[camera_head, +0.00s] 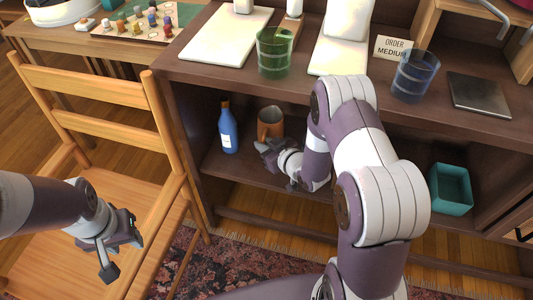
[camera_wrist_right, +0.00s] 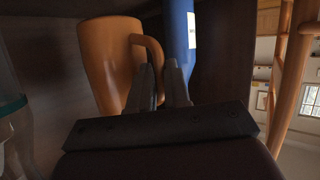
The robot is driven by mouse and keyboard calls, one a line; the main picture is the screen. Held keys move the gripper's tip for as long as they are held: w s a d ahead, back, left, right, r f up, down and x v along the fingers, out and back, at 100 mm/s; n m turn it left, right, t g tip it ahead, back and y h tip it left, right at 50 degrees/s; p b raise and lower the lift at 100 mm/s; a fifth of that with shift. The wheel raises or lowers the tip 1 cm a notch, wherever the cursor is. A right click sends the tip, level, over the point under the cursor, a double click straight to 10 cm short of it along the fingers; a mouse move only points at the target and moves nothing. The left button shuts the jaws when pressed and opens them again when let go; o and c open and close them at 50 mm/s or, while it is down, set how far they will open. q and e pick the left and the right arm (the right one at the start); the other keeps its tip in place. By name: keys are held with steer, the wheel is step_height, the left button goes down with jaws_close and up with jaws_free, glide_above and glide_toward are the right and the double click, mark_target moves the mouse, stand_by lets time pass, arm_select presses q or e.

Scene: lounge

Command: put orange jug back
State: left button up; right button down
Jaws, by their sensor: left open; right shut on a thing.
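The orange jug (camera_head: 270,121) is inside the lower shelf of the dark wooden cabinet, just right of a blue bottle (camera_head: 228,128). It looks roughly upright; my gripper hides its lower part, so I cannot tell whether its base touches the shelf. My right gripper (camera_head: 268,148) reaches in at its front and is shut on the jug's handle. In the right wrist view the jug (camera_wrist_right: 104,62) is left of the fingers (camera_wrist_right: 162,88), its handle running down to them. My left gripper (camera_head: 124,246) is open and empty over the chair at the left.
The blue bottle (camera_wrist_right: 181,32) stands close behind the fingers in the wrist view. A teal box (camera_head: 450,190) is at the shelf's right. Green (camera_head: 274,55) and blue (camera_head: 414,76) glasses stand on the cabinet top (camera_head: 350,88). A wooden chair (camera_head: 100,125) is left.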

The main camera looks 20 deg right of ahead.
steer(key=shift+f+b, duration=0.85)
steer(key=shift+f, duration=1.5)
steer(key=shift+f, duration=0.2)
steer(key=c, duration=1.1)
jaws_free()
